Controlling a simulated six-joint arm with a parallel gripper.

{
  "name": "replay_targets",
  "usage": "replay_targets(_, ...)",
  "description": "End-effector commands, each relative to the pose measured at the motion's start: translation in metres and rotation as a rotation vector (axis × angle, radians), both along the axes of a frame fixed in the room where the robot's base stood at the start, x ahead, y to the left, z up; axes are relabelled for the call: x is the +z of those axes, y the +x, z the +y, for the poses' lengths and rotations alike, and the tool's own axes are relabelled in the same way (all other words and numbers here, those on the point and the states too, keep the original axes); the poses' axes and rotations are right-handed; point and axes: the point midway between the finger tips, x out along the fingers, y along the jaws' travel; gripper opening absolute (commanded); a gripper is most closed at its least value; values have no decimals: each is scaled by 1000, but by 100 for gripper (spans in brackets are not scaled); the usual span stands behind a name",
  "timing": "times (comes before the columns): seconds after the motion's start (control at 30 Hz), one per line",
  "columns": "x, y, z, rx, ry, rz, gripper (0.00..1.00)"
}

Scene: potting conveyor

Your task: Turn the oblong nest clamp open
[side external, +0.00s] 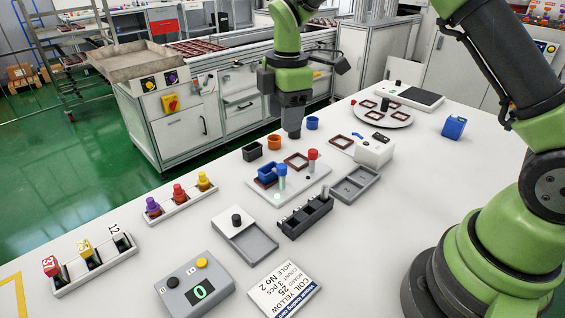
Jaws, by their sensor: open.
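A light fixture plate (262,192) lies on the white table in the side external view. A blue oblong cup (266,171) sits in a brown nest at its left. A clamp with a teal knob (282,170) stands upright right beside that cup. A second clamp with a red knob (312,155) stands by an empty brown square nest (295,160) at the plate's right. My gripper (292,134) points down behind the plate, apart from both clamps. It is open and nothing shows in it. Its finger gap is too small to make out.
Black (252,151), orange (274,142) and blue (312,122) cups stand behind the plate. A black slotted rack (305,218) and a grey tray (356,184) lie close in front and right. A white box (374,151) stands further right.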

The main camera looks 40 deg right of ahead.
Motion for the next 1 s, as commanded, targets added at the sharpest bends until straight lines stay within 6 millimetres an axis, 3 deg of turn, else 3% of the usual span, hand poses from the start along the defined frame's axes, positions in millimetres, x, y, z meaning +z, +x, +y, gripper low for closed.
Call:
replay_targets(0.03, -11, 3, 0, 40, -7, 18, 50)
replay_targets(0.2, -27, 7, -1, 103, -14, 37, 50)
replay_targets(0.7, -107, 7, -1, 100, -14, 37, 50)
replay_targets(1.0, -121, 7, -1, 100, -14, 32, 50)
